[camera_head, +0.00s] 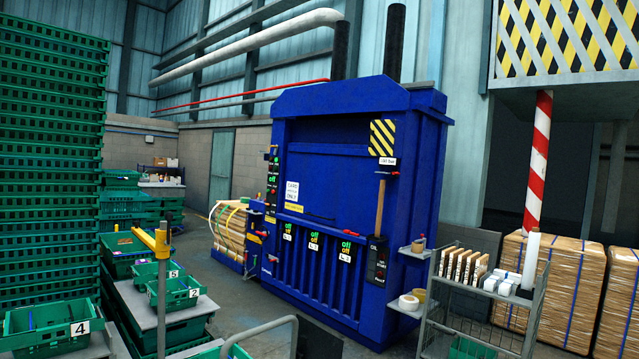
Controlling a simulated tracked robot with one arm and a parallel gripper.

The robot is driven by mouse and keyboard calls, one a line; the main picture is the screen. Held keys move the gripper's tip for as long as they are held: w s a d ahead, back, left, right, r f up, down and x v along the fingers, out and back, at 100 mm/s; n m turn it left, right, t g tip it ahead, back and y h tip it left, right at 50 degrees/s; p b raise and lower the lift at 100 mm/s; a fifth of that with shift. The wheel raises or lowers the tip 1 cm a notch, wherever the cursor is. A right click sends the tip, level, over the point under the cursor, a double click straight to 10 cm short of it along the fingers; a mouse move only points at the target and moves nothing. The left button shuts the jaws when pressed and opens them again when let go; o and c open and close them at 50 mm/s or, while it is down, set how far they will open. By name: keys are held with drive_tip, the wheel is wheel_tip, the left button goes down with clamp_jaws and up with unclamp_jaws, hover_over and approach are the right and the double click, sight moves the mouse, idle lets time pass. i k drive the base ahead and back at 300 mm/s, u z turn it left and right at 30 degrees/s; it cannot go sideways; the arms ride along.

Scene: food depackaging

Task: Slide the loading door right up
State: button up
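A large blue baler (300,285) stands in the middle of the view. Its front has a smooth upper panel (345,180), which looks like the loading door, above a ribbed lower section (325,275). A thin dark curved line, perhaps a handle, crosses the panel's lower left part. A white card sign (292,191) is at its left. My gripper is not in view, and nothing touches the panel.
Green crates (50,150) are stacked high at left, with numbered crates (175,292) in front. A wire trolley (480,300) and wrapped bales (575,285) are at right. Open floor (225,295) lies left of the baler.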

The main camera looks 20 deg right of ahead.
sight(333, 186)
drive_tip(key=z, duration=0.45)
drive_tip(key=k, duration=1.2)
drive_tip(key=z, duration=0.65)
drive_tip(key=i, duration=4.45)
drive_tip(key=u, duration=0.2)
drive_tip(key=i, duration=1.7)
drive_tip(key=u, duration=0.45)
drive_tip(key=i, duration=1.6)
drive_tip(key=u, duration=0.3)
drive_tip(key=i, duration=1.45)
drive_tip(key=u, duration=0.15)
